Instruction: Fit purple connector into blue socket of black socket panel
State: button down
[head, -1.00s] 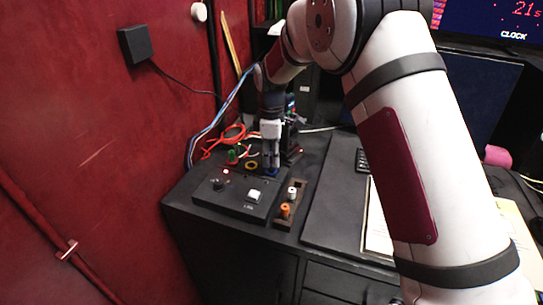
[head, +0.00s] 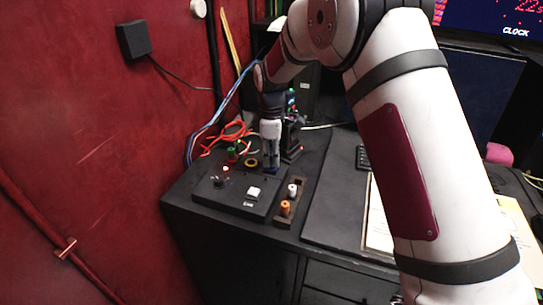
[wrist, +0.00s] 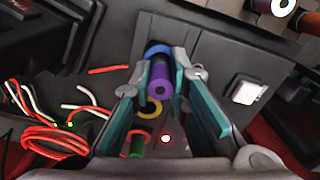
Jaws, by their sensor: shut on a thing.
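My gripper (head: 271,165) points down over the back right part of the black socket panel (head: 228,198). In the wrist view its fingers (wrist: 165,85) are shut on the purple connector (wrist: 161,82), whose round end with a hole faces the camera. The blue socket (wrist: 157,50) shows as a ring just beyond the connector, partly covered by it. I cannot tell how deep the connector sits in it. In the head view the fingers hide the connector, and a bit of blue shows at their tips.
A yellow ring socket (head: 251,162) and a green connector (head: 232,155) are beside my gripper on the panel. A white button (head: 254,193) is in front. A narrow tray on the right holds a white connector (head: 292,190) and an orange one (head: 285,208). Red cables (head: 225,138) lie behind.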

jog(key=shift+f, duration=0.55)
dwell(0.4)
jog(key=c, duration=1.3)
grip_release()
jog(key=shift+r, duration=3.5)
jog(key=shift+r, duration=0.1)
